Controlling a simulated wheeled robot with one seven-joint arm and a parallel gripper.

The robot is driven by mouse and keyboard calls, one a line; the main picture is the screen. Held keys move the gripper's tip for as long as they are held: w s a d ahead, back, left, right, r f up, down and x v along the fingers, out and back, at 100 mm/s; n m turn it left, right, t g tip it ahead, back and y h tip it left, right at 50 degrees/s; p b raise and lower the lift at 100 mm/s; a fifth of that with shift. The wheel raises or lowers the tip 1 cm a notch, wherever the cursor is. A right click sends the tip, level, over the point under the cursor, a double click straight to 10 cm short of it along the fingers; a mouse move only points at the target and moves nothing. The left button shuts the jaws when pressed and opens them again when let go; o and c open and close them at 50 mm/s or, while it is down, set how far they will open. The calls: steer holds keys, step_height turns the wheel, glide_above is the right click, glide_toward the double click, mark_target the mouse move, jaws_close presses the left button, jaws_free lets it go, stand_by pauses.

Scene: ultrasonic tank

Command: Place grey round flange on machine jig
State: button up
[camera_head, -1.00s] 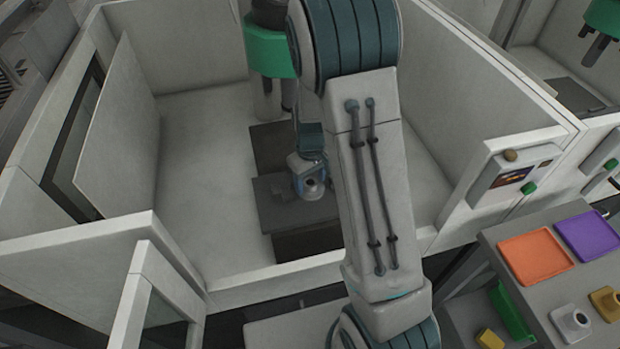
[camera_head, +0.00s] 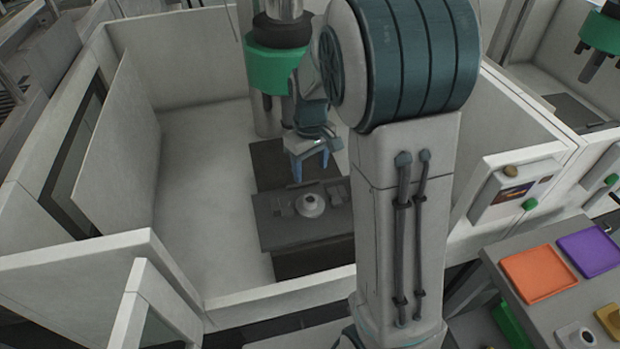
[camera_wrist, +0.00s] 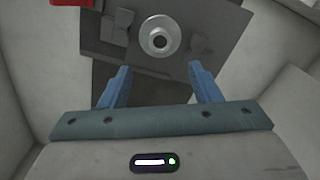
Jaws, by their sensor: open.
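A grey round flange (camera_head: 311,204) sits upright on the dark machine jig (camera_head: 279,222) inside the white-walled booth, between small jig blocks. In the wrist view the flange (camera_wrist: 159,37) shows from above with its central hole, on the dark jig plate (camera_wrist: 106,51). My gripper (camera_head: 308,178) is open and empty, above and behind the flange in the head view. In the wrist view its two blue fingers (camera_wrist: 160,80) stand apart, with the flange beyond them and clear of both.
A green machine head (camera_head: 275,62) hangs close behind my gripper. White booth walls (camera_head: 120,150) enclose the jig. At right, a grey table holds an orange tray (camera_head: 538,273), a purple tray (camera_head: 588,252) and another light grey flange (camera_head: 576,337).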

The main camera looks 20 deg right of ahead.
steer(key=s+r+m+t, duration=0.1)
steer(key=s+r, duration=0.3)
steer(key=s, duration=0.5)
steer(key=s+r+m+t, duration=0.2)
steer(key=s+r, duration=0.3)
steer(key=s, duration=0.5)
steer(key=shift+r+m, duration=0.2)
steer(key=shift+m, duration=0.6)
steer(key=shift+s+a, duration=0.1)
steer(key=c, duration=0.4)
steer(key=shift+a, duration=0.1)
steer(key=shift+c, duration=0.3)
